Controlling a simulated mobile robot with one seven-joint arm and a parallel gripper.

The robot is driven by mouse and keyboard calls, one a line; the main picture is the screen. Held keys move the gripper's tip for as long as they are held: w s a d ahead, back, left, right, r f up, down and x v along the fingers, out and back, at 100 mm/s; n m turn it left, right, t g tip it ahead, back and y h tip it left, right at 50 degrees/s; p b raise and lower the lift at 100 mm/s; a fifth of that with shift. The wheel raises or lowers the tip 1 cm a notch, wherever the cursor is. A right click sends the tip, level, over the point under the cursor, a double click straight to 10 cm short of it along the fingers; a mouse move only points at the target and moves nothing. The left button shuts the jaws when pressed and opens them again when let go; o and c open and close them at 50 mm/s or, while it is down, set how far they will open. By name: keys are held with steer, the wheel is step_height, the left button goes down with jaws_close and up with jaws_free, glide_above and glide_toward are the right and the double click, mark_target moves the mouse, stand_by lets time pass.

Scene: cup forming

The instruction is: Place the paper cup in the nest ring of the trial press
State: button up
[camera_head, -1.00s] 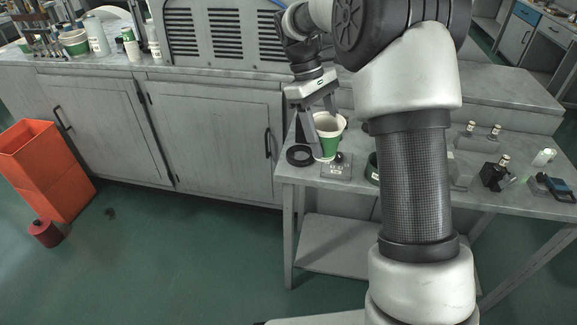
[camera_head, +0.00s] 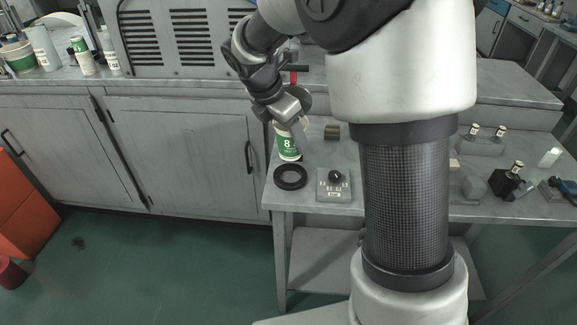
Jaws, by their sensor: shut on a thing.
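The paper cup (camera_head: 287,147), white with a green band and a figure 8, is in my gripper (camera_head: 292,142) near the left end of the grey bench. One finger shows along the cup's right side. My gripper and wrist hide the cup's upper part. A black ring (camera_head: 290,186) lies flat on the bench just in front of and below the cup. I cannot tell whether the cup's base touches the bench, nor whether this ring is the nest ring. A round grey part with a red-tipped piece (camera_head: 293,78) shows behind my wrist, partly hidden.
A grey control plate (camera_head: 334,195) with a black knob is right of the black ring. A small dark cylinder (camera_head: 332,132) stands behind it. My arm hides the bench's middle. Small devices (camera_head: 506,181) stand at the right. An orange bin (camera_head: 25,215) is on the floor at left.

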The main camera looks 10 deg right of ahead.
mark_target(281, 145)
step_height(281, 145, down, 8)
steer(key=shift+s+f+b, duration=0.1)
steer(key=shift+f+b, duration=0.1)
steer(key=shift+b, duration=0.75)
steer(key=shift+f, duration=0.15)
steer(key=o, duration=1)
steer(key=p+v, duration=0.2)
steer(key=v, duration=1)
steer(key=shift+s+p, duration=0.1)
steer(key=shift+p, duration=0.25)
steer(key=s+d+r+m+t+y, duration=0.1)
steer(key=s+r+m, duration=0.1)
steer(key=s+m, duration=0.5)
steer(key=s+d+r+m+t+y, duration=0.1)
steer(key=s+r+m, duration=0.2)
steer(key=s+m, duration=0.5)
steer(key=s+d+r+m+t+y, duration=0.1)
steer(key=s+d+r+m+y, duration=0.1)
steer(key=s+m, duration=0.6)
steer(key=shift+r+t, duration=0.3)
steer(key=shift+r, duration=0.4)
